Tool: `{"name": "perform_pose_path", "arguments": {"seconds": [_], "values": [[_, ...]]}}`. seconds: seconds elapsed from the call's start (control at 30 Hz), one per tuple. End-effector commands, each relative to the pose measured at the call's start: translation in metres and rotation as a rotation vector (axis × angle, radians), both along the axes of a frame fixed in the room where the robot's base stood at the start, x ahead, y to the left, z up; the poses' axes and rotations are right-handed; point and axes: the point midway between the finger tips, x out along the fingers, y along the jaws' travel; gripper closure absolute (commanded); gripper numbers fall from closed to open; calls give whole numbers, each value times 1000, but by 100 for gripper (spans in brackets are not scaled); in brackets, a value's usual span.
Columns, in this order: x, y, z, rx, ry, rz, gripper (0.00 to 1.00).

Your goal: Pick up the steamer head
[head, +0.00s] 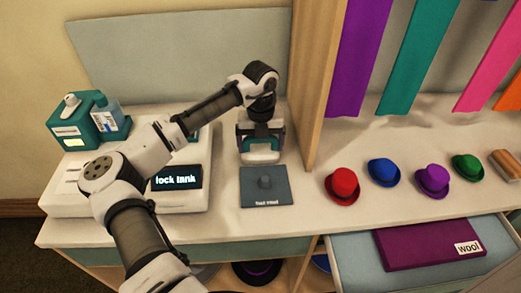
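My gripper (260,138) hangs down in the middle of the counter, just behind the dark grey pad (264,197). White and teal surfaces show at its lower end. I cannot tell whether these belong to the fingers or to a steamer head between them. The finger gap is too small to read. A white steamer base (182,200) stands to the left, partly hidden by my arm; its dark screen (177,182) reads "lock tank". A teal unit (72,124) with a white knob on top and a translucent blue tank (106,117) sits at its back left.
A tall wooden divider (320,85) stands right of my gripper. Red (342,186), blue (383,172), purple (432,180) and green (467,167) hats line the right counter. An open drawer (350,265) below holds a purple "wool" box (430,243). Coloured strips hang behind.

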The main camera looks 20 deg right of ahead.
Motion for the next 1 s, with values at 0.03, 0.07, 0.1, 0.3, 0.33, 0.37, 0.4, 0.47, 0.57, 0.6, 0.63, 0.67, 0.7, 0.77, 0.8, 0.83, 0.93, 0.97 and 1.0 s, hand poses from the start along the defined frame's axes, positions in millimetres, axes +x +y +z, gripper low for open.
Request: {"name": "perform_pose_path", "arguments": {"seconds": [0.03,0.07,0.1,0.3,0.33,0.37,0.4,0.47,0.57,0.6,0.63,0.67,0.7,0.77,0.8,0.83,0.93,0.97,1.0], "values": [[0,0,0,0,0,0,29],[0,0,0,0,0,0,33],[0,0,0,0,0,0,38],[0,0,1,-2,-2,0,52],[0,0,1,-2,-2,0,52],[0,0,1,-2,-2,0,52],[0,0,1,-2,-2,0,52],[0,0,2,-2,-2,0,52],[1,-1,5,-2,-3,0,52],[1,-1,8,-2,-3,0,52],[1,-1,11,-2,-3,0,52],[1,-1,14,-2,-3,0,52],[1,-1,19,-2,-3,0,52],[1,-1,28,-2,-3,0,52],[1,-1,35,-2,-4,0,52],[1,-1,42,-2,-4,0,52],[1,-1,68,-4,-5,-1,52],[1,-1,77,-3,-5,-1,52],[0,-1,89,-3,-4,-1,52]]}}
